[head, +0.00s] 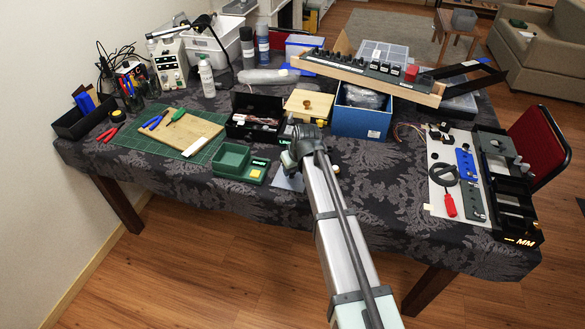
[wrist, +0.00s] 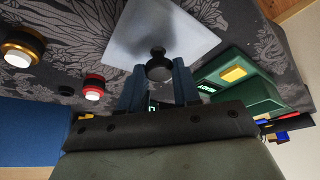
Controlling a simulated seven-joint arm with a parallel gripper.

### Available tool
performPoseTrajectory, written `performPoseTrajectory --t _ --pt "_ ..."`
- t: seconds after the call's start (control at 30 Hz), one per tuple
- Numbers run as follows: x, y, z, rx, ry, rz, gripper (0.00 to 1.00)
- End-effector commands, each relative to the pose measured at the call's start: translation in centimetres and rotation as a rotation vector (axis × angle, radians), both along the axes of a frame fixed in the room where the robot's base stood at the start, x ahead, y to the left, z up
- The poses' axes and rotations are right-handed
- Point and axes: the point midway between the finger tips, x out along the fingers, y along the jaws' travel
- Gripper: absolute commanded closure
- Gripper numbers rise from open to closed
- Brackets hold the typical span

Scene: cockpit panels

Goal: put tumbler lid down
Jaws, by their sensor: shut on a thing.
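The lid appears to be a light grey square plate (wrist: 150,32) with a round black knob (wrist: 158,68), seen in the wrist view. My gripper (wrist: 158,88) has its two dark blue fingers on either side of the knob and is shut on it. In the head view my gripper (head: 291,160) is at the front middle of the table, and the pale plate (head: 288,182) shows partly below it. The arm hides part of it. I cannot tell whether the plate touches the cloth. No tumbler is clearly identifiable.
A green box (head: 230,158) with a yellow pad stands just left of the plate. A black bin (head: 245,128) and a blue bin (head: 360,124) stand behind. In the wrist view, a red-ringed button (wrist: 93,88) and a yellow-ringed one (wrist: 20,47) are at left.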

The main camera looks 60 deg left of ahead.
Motion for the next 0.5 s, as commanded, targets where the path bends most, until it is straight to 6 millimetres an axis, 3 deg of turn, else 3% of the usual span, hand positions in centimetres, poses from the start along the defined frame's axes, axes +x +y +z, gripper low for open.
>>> performPoseTrajectory --t 0.33,0.37,0.5 --pt "0.00 0.01 -0.26 0.000 0.000 0.000 1.00" --pt "0.00 0.01 -0.30 0.000 0.000 0.000 0.67" --pt "0.01 0.02 -0.25 0.000 0.000 0.000 0.54"
